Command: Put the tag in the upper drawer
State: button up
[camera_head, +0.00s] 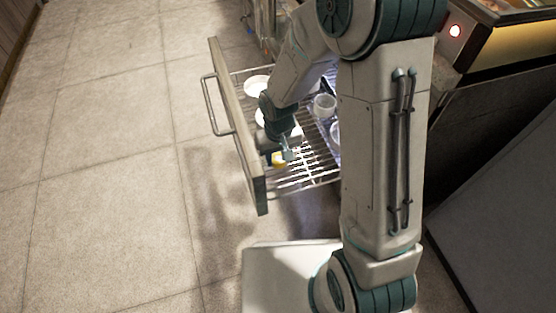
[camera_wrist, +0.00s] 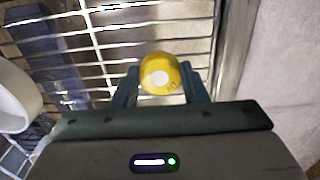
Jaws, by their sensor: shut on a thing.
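The tag (camera_wrist: 160,75) is a round yellow piece with a pale centre in the wrist view, and it shows as a small yellow spot in the head view (camera_head: 278,159). My gripper (camera_wrist: 160,84) is shut on it, one finger on each side. My gripper (camera_head: 284,157) is over the wire rack of the open drawer (camera_head: 258,180), near its front panel. I cannot tell whether the tag touches the wires. Part of the drawer is hidden behind my arm.
White dishes (camera_head: 257,84) and a small cup (camera_head: 324,105) stand in the drawer. A white bowl (camera_wrist: 17,98) is at the left in the wrist view. The drawer's handle (camera_head: 214,105) sticks out over clear tiled floor.

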jog(key=shift+f, duration=0.45)
jog(key=shift+f, duration=0.2)
jog(key=o, duration=0.9)
jog(key=shift+o, duration=0.2)
